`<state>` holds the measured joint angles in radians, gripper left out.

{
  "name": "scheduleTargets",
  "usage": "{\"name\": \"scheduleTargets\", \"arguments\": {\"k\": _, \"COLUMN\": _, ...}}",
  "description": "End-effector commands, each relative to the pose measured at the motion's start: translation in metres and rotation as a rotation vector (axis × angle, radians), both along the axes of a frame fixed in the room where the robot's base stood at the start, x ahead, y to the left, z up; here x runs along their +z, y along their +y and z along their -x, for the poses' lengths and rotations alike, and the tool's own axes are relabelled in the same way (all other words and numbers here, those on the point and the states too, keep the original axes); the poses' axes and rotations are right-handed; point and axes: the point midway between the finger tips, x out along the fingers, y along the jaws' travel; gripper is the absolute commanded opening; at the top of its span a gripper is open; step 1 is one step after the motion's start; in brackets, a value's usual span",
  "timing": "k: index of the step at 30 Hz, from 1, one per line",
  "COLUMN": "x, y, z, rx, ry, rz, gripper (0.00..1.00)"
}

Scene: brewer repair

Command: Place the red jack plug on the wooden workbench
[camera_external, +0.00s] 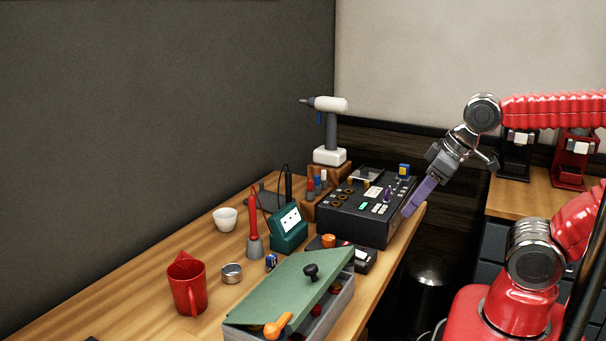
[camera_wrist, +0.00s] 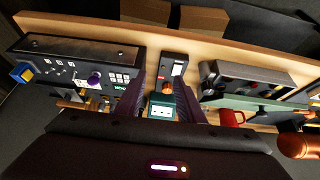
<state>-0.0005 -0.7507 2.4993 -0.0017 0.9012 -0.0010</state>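The wooden workbench (camera_external: 130,280) runs along the dark wall, and its bare edge shows in the wrist view (camera_wrist: 110,27). A small upright red piece (camera_external: 310,186), possibly the red jack plug, stands with blue and white ones in a wooden block (camera_external: 310,208) left of the black panel box. It is too small to be sure, and I cannot make it out in the wrist view. My gripper (camera_external: 409,211) points down beside the right side of the panel box. In the wrist view its two purple fingers (camera_wrist: 161,82) are apart with nothing held between them.
The black panel box (camera_external: 350,220) has knobs and switches on top. A teal meter (camera_external: 289,229), a red soldering iron (camera_external: 253,225), a red mug (camera_external: 187,287) and a green-lidded toolbox (camera_external: 290,290) stand nearer. A drill (camera_external: 330,130) stands behind.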

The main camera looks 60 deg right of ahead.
Motion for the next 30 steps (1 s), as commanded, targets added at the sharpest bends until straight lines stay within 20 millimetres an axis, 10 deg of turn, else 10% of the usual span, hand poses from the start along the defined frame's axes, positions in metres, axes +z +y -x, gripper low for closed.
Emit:
{"name": "scheduleTargets", "arguments": {"k": 14, "x": -0.016, "y": -0.008, "z": -0.01, "rx": -0.03, "ry": 0.07, "rz": -0.002, "gripper": 0.35}}
{"name": "scheduleTargets", "arguments": {"k": 30, "x": 0.008, "y": -0.042, "z": -0.112, "rx": -0.114, "ry": 0.154, "rz": -0.006, "gripper": 0.35}}
